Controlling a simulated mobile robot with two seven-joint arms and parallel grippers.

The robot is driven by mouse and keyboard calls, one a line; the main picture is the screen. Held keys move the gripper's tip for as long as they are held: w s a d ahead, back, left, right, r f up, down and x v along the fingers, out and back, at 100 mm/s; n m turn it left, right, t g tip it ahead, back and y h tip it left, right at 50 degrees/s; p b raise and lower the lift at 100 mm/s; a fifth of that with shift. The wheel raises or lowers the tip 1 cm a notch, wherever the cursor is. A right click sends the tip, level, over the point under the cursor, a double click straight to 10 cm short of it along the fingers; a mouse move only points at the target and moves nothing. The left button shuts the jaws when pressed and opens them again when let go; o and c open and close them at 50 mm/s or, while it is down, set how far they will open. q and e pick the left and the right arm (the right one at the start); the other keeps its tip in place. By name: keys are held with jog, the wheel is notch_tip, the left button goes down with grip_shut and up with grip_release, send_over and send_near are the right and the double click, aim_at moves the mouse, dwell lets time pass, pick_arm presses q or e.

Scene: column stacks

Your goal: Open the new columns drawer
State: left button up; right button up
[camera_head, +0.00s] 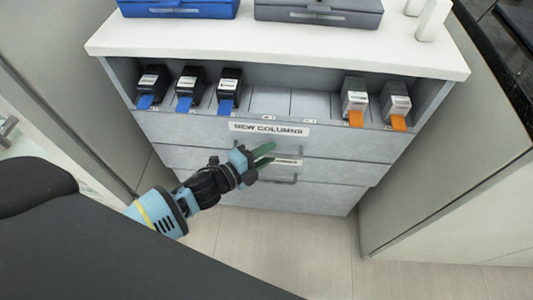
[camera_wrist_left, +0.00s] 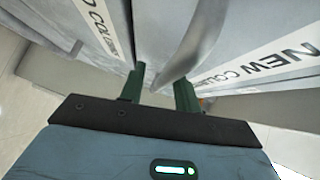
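The new columns drawer (camera_head: 345,143) is the upper grey drawer of the cabinet, with a white "NEW COLUMNS" label (camera_head: 268,128). It looks shut. The label also shows in the left wrist view (camera_wrist_left: 285,58). My left gripper (camera_head: 264,155) is in front of this drawer, below the label, and hides much of its handle. In the left wrist view its two green fingertips (camera_wrist_left: 161,88) are apart. A grey metal handle (camera_wrist_left: 196,45) reaches down to the gap between them; I cannot tell whether they touch it. My right gripper is not in view.
A lower drawer with its own label (camera_head: 287,162) and handle (camera_head: 279,181) is just beneath. Black cartridges (camera_head: 189,85) with blue tabs and grey ones (camera_head: 355,98) with orange tabs stand on the shelf above. Blue (camera_head: 180,8) and grey (camera_head: 318,12) cases lie on top. Floor in front is clear.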

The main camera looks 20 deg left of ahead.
pick_arm(q)
grip_shut()
dwell(0.3)
jog(key=shift+s, duration=0.1)
